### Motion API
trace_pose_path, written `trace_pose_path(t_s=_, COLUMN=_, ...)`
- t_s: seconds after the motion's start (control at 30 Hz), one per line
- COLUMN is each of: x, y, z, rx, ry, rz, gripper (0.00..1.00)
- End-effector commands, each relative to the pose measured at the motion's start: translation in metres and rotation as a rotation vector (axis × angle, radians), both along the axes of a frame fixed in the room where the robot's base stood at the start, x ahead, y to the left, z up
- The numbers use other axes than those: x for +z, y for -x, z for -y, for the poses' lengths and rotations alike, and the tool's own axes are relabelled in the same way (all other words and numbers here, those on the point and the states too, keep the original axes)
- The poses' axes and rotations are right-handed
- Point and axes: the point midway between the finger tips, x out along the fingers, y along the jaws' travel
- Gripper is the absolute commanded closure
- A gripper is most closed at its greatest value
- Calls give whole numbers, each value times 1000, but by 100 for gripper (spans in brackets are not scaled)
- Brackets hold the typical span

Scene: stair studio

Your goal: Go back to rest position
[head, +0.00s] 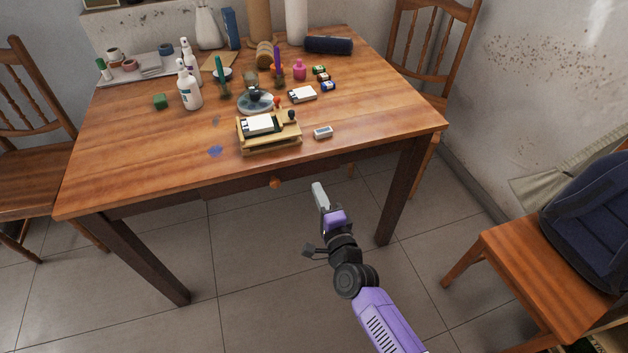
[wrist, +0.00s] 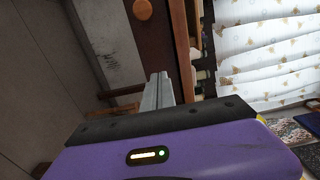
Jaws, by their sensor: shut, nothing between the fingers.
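My gripper (head: 319,194) is in the head view, in front of the table's front edge and over the tiled floor. Its fingers are shut and empty. In the wrist view, the closed fingers (wrist: 156,88) point away from the purple gripper housing. My arm reaches up from the bottom of the head view. The wooden table (head: 110,160) stands ahead of the gripper, with a round drawer knob (head: 275,183) on its front to the gripper's left.
On the table are a wooden stand (head: 268,146), a small white block (head: 323,132), white bottles (head: 188,88) and several other items. A chair (head: 530,255) with a dark backpack (head: 590,215) stands at right. Another chair (head: 30,165) is at left. Floor between is clear.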

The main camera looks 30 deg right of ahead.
Motion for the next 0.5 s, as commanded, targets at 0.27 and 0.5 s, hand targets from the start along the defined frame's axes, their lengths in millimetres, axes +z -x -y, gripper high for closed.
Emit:
trace_pose_path(t_s=0.27, x=0, y=13, z=-3, rx=-1, ry=0, rz=0, gripper=100)
trace_pose_path(t_s=0.5, x=0, y=12, z=-4, rx=2, ry=64, rz=-16, gripper=100)
